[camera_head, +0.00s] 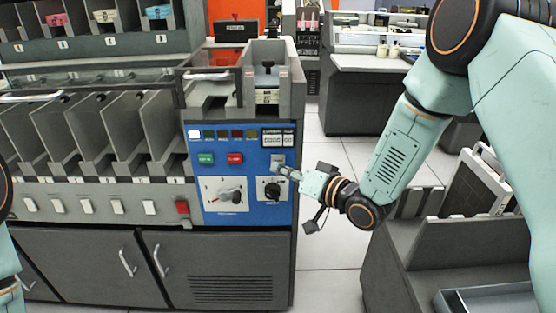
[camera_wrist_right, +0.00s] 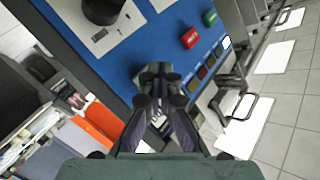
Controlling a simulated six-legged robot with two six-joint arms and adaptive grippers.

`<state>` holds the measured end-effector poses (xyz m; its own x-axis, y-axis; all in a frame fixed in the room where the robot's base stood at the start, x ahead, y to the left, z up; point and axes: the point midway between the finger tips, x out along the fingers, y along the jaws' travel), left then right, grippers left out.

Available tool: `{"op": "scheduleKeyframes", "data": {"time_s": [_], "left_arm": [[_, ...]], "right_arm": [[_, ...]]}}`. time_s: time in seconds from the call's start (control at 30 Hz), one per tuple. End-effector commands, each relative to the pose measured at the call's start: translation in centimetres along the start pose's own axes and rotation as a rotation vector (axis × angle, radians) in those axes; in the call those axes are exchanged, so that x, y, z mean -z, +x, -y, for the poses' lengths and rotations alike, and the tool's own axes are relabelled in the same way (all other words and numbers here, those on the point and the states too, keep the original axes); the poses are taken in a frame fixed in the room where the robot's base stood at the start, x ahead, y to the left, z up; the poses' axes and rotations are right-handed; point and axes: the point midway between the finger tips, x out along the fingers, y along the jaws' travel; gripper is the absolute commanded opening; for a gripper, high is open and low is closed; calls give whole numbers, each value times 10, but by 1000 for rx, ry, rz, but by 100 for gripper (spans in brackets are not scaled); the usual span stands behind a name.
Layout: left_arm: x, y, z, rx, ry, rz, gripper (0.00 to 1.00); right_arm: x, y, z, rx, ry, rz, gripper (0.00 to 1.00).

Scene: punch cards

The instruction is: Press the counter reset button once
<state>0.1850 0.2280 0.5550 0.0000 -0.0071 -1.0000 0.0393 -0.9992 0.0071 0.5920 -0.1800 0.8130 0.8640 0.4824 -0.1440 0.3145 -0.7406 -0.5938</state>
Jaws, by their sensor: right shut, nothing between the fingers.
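The blue control panel (camera_head: 250,205) is on the front of the grey machine. My left gripper is out of view.
A green button (camera_head: 206,158) and a red button (camera_head: 235,158) are left of the right gripper. A dial with a lever (camera_head: 230,196) and a black knob (camera_head: 271,189) are below. Card pockets (camera_head: 107,125) line the machine's left. A grey cart (camera_head: 440,240) stands at right.

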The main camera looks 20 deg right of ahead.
Motion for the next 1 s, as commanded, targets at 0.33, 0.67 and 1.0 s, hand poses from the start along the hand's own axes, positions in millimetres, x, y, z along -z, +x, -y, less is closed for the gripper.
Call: {"op": "scheduleKeyframes", "data": {"time_s": [0.33,0.67,1.0], "left_arm": [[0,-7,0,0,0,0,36],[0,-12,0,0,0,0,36],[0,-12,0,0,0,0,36]], "right_arm": [[-12,-16,12,1,1,2,0],[-25,-34,24,0,1,2,0],[-26,-35,25,0,0,1,0]]}}
